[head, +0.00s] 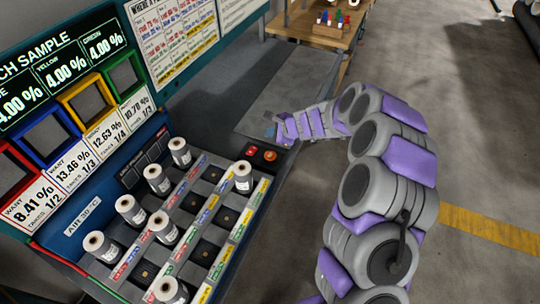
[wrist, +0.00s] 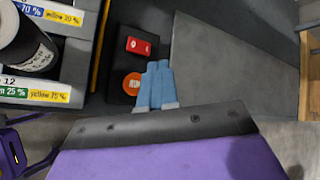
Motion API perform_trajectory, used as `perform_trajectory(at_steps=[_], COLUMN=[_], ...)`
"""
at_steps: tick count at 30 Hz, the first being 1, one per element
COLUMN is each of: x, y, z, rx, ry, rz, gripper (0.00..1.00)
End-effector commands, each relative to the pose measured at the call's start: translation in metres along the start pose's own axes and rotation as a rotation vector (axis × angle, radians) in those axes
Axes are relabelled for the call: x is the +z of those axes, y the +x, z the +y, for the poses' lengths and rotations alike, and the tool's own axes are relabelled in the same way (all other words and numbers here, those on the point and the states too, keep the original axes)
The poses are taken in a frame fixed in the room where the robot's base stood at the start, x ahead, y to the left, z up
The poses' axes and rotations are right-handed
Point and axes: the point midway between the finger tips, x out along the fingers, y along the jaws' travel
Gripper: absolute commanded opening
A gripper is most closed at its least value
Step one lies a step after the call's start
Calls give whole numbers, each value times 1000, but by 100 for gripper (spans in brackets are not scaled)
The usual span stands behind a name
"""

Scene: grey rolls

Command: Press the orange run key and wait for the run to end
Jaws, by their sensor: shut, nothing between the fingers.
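The orange round run key (wrist: 132,83) sits on a small black box (wrist: 120,64), with a red key (wrist: 139,46) beside it. In the head view the orange key (head: 270,156) and red key (head: 252,150) are at the rack's far right corner. My gripper (wrist: 158,68) has its blue fingers shut together and empty. In the wrist view they overlap the orange key's right edge; I cannot tell whether they touch it. In the head view my gripper (head: 271,131) is just beyond the key box.
A grey surface (head: 275,95) lies beyond the keys. A wooden table (head: 315,30) stands behind. Open floor lies right.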

Motion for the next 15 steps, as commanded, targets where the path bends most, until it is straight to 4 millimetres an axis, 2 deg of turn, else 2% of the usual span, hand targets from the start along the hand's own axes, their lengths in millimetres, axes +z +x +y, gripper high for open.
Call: perform_trajectory(at_steps=[8,15], x=[-14,-30], y=[18,41], z=[13,30], rx=[0,0], ry=[0,0], rz=[-1,0], gripper=[0,0])
